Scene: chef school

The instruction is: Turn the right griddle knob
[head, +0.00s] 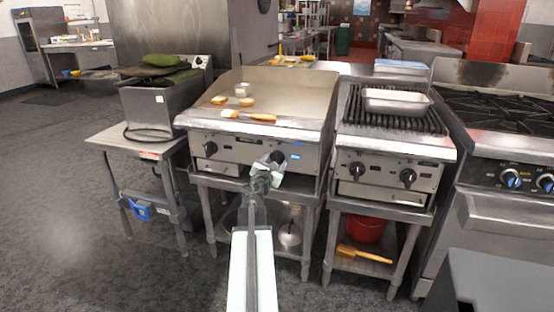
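The griddle (290,92) is a steel unit with a flat top, left of the middle in the head view. Its left knob (210,149) is black and in plain view on the front panel. Its right knob (278,157) is black and partly hidden behind my gripper. My gripper (270,163) is at the front panel, right at the right knob. I cannot tell whether it touches the knob or whether its fingers are open or shut around it.
A grill (392,126) with a metal pan (397,102) and two knobs stands to the right, then a range (505,107). A fryer (160,103) on a low table stands to the left. The floor (70,200) at left is clear.

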